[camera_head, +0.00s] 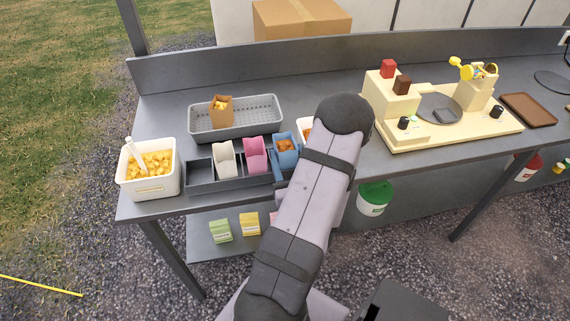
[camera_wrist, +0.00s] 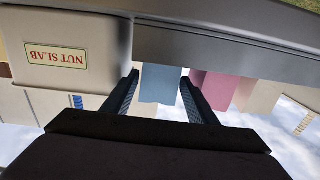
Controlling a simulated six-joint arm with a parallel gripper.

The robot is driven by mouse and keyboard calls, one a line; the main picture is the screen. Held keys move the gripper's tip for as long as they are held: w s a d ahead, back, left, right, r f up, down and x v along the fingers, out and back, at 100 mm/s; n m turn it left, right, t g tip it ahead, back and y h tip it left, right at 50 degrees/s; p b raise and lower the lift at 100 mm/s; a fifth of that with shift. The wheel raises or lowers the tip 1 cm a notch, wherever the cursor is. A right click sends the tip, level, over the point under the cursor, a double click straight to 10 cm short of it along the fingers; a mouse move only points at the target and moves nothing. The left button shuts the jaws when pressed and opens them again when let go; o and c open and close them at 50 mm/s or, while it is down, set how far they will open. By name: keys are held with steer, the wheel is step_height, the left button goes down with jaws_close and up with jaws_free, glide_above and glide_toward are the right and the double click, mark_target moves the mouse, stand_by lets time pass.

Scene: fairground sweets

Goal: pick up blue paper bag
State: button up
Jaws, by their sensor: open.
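The blue paper bag (camera_head: 286,158) stands upright in the right end of a dark grey holder, with orange-brown pieces showing in its open top. In the wrist view, which looks upside down, the blue bag (camera_wrist: 161,88) shows between the two fingers of my gripper (camera_wrist: 159,76). The fingers are open, one on either side of the bag in the picture. I cannot tell whether they touch it or how far ahead of them it is. In the head view my arm hides the gripper.
A pink bag (camera_head: 254,154) and a white bag (camera_head: 225,158) stand left of it in the holder (camera_head: 200,178). A grey tray (camera_head: 262,104) with a brown bag (camera_head: 221,118) lies behind.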

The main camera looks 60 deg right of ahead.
mark_target(282, 139)
steer(key=shift+p+x, duration=0.3)
steer(key=shift+x, duration=0.7)
steer(key=shift+r+p+x, duration=0.15)
steer(key=shift+p+x, duration=0.5)
steer(key=shift+x, duration=0.45)
steer(key=shift+r+p+x, duration=0.1)
steer(key=shift+p+x, duration=0.55)
steer(key=shift+x, duration=0.45)
steer(key=shift+w+d+f, duration=0.1)
steer(key=shift+w+d, duration=0.15)
steer(key=shift+d, duration=0.05)
steer(key=c, duration=1.1)
